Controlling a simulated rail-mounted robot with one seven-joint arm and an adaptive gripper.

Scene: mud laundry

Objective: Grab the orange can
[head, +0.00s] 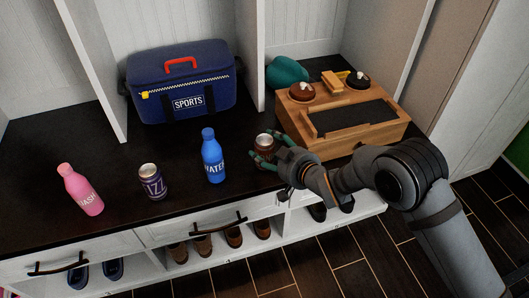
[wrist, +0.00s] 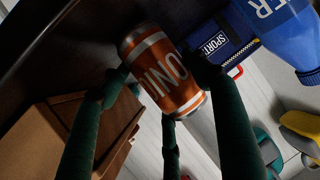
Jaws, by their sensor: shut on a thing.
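The orange can (wrist: 170,80) has white lettering and a silver rim. In the wrist view it sits between the green fingers of my gripper (wrist: 163,88), which are shut on it. In the head view the can (head: 264,142) shows mostly its top and a dark orange-brown side, near the front of the dark bench top. My gripper (head: 265,158) reaches it from the right, with the fingers around its lower part. I cannot tell whether the can still touches the bench.
A blue water bottle (head: 213,158), a purple can (head: 152,183) and a pink bottle (head: 80,190) stand to the left. A blue sports bag (head: 190,98) is behind. A wooden box (head: 390,133) with brushes stands close on the right.

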